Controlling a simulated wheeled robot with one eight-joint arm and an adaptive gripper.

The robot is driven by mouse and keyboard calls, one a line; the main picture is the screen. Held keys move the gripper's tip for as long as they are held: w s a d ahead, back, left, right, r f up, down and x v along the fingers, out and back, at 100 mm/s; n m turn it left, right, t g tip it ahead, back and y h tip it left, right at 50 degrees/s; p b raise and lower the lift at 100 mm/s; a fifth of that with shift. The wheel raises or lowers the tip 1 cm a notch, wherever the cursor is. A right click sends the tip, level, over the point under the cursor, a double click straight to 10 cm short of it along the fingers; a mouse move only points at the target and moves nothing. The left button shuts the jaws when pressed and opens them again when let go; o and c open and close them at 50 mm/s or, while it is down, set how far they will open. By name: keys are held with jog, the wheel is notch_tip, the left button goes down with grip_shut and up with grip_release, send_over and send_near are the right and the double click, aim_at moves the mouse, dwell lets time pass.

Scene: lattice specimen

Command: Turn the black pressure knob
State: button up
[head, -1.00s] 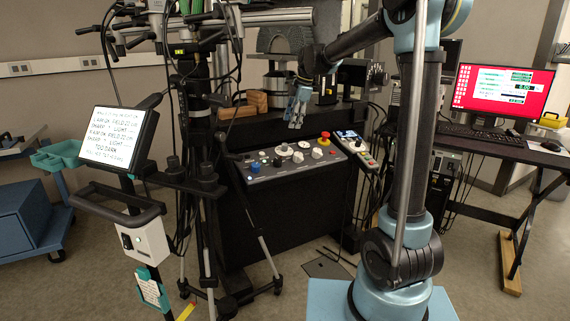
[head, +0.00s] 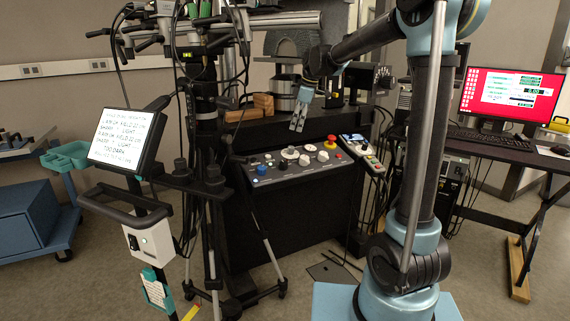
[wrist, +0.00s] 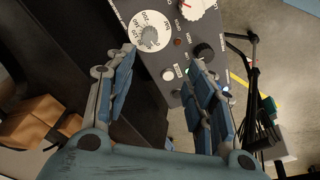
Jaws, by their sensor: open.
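The grey control panel (head: 300,166) carries several knobs and dials on the dark machine front. A black knob (wrist: 203,51) shows in the wrist view, on the panel just above the right finger; in the head view a small dark knob (head: 277,161) sits near the panel's left part. Which label belongs to it is too small to read. My gripper (head: 298,122) is above and behind the panel, fingers down, apart from the knobs. In the wrist view my gripper (wrist: 165,85) is open and empty, its right finger hiding part of the panel.
A white numbered dial (wrist: 150,31) lies beside the black knob. A red emergency button (head: 332,139) stands at the panel's far right. Wooden blocks (head: 262,103) rest on the machine top. A stand with cables (head: 203,100) rises close to the panel's left.

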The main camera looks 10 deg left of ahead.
jog(key=s+m, duration=0.2)
jog(key=m, duration=2.1)
send_near(284, 162)
jog(key=shift+g+h, duration=0.3)
jog(key=x, duration=0.9)
jog(key=shift+w+a, duration=0.15)
jog(key=shift+a, duration=0.1)
jog(key=c, duration=1.1)
